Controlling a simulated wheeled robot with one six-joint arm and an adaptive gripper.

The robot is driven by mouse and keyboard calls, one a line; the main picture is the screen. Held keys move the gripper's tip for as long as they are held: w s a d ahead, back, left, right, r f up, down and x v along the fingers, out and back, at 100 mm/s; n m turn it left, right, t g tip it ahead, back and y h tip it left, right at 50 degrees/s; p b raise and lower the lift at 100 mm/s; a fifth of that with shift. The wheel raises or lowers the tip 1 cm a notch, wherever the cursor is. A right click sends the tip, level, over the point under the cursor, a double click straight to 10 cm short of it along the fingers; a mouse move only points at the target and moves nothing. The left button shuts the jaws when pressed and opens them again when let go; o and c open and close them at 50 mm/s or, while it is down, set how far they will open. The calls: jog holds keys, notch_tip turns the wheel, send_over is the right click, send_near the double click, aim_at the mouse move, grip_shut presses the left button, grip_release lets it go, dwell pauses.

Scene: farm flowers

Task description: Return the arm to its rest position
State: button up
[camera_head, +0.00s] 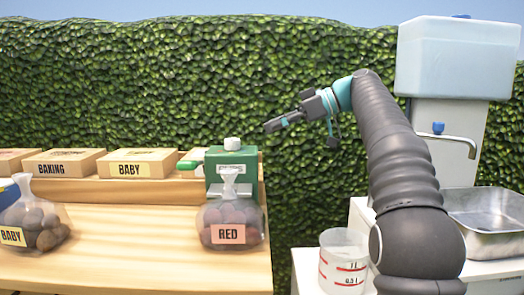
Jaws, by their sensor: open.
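My arm (398,165) rises from the lower right and bends left at the top. My gripper (270,126) is open and empty, pointing left in front of the hedge. It is above and to the right of the green box with a white knob (228,158). It appears to touch nothing. The arm hides part of the counter behind it.
A wooden table (120,260) on the left holds a bag labelled RED (231,212), a bag labelled BABY (38,222) and labelled wooden boxes (135,158). On the right are a measuring jug (342,262), a metal sink (488,215) and a water tank (455,60) with a tap.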

jog(key=s+d+f+m+t+h, duration=0.1)
jog(key=s+d+f+m+h, duration=0.2)
jog(key=s+f, duration=0.8)
jog(key=s+d+f+m+t+h, duration=0.1)
jog(key=s+f+m+h, duration=0.4)
jog(key=s+f, duration=0.6)
jog(key=s+d+f+m+t+h, duration=0.1)
jog(key=s+d+f+m+h, duration=0.3)
jog(key=s+f+m, duration=0.3)
jog(key=s+f+h, duration=0.1)
jog(key=s+f, duration=0.3)
jog(key=s, duration=0.2)
jog(key=shift+s+d+f, duration=0.3)
jog(key=shift+s+f, duration=0.05)
jog(key=shift+f, duration=0.05)
dwell(1.2)
